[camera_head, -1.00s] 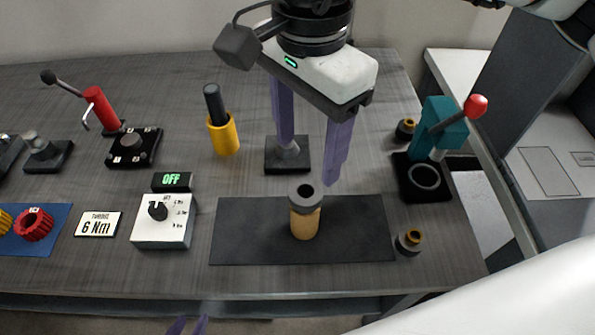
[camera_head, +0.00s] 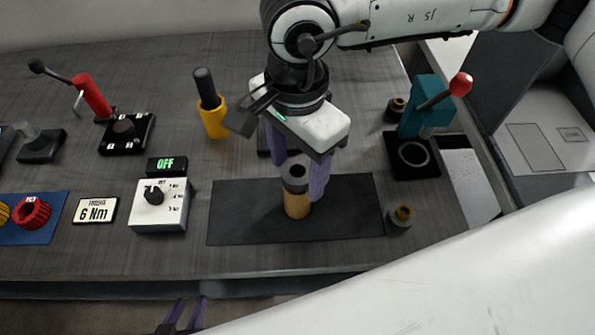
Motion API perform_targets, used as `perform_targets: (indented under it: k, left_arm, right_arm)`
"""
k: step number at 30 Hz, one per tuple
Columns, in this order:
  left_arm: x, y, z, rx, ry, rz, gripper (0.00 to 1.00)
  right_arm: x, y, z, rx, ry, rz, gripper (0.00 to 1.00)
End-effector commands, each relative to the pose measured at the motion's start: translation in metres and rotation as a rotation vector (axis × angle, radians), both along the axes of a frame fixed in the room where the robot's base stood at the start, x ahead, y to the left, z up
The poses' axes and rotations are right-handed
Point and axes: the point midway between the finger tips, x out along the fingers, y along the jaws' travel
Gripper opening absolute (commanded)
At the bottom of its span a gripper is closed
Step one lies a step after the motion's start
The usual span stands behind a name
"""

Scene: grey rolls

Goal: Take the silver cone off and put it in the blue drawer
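My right gripper (camera_head: 299,180) is low over the dark mat, its purple fingers on either side of a tan cylinder (camera_head: 297,206) with a grey ring-shaped top (camera_head: 296,175). The fingers look apart, and contact with the ring is unclear. The cylinder stands upright on the mat. Behind the gripper, a black base (camera_head: 263,142) is mostly covered; the silvery cone-like piece seen on it earlier is hidden now. Another grey knob-like piece (camera_head: 30,133) sits on a black base at the far left. My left gripper (camera_head: 187,312) is at the bottom edge, fingers apart and empty. I see no blue drawer.
A yellow holder (camera_head: 213,120) stands left of the gripper, with a white dial box (camera_head: 160,205) nearer. A teal lever press (camera_head: 425,110) and small dark-and-brass pieces (camera_head: 399,218) are at right. My white arm link covers the lower right.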

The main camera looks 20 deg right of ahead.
Motion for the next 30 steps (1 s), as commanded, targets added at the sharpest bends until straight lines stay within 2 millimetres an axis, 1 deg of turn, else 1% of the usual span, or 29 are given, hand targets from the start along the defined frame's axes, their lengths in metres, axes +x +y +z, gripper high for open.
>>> perform_targets:
  k: [1,8,14,17,20,27,30]
  left_arm:
    - [0.000,0.000,0.000,0.001,0.001,0.001,0.31]
    - [-0.001,0.001,-0.001,0.002,0.004,0.000,0.31]
    - [-0.004,0.001,-0.002,0.003,0.010,0.000,0.31]
    - [-0.005,0.001,-0.004,0.002,0.012,0.001,0.31]
    - [-0.006,0.001,-0.005,0.003,0.013,0.000,0.31]
    - [-0.006,0.001,-0.010,0.003,0.014,-0.001,0.31]
    - [-0.006,0.000,-0.010,0.003,0.013,-0.002,0.31]
  right_arm:
    - [0.000,0.000,0.000,0.000,0.000,0.000,0.49]
    - [0.000,0.000,0.000,0.000,0.000,0.000,0.11]
    - [0.000,0.000,0.001,0.000,-0.001,0.000,0.10]
    - [0.001,0.000,0.006,0.001,-0.003,0.000,0.10]
    - [0.001,0.001,0.019,0.002,-0.005,0.000,0.10]
    - [0.001,0.001,0.068,0.002,-0.005,-0.001,0.10]
    - [0.001,0.001,0.085,0.002,-0.004,0.000,0.10]
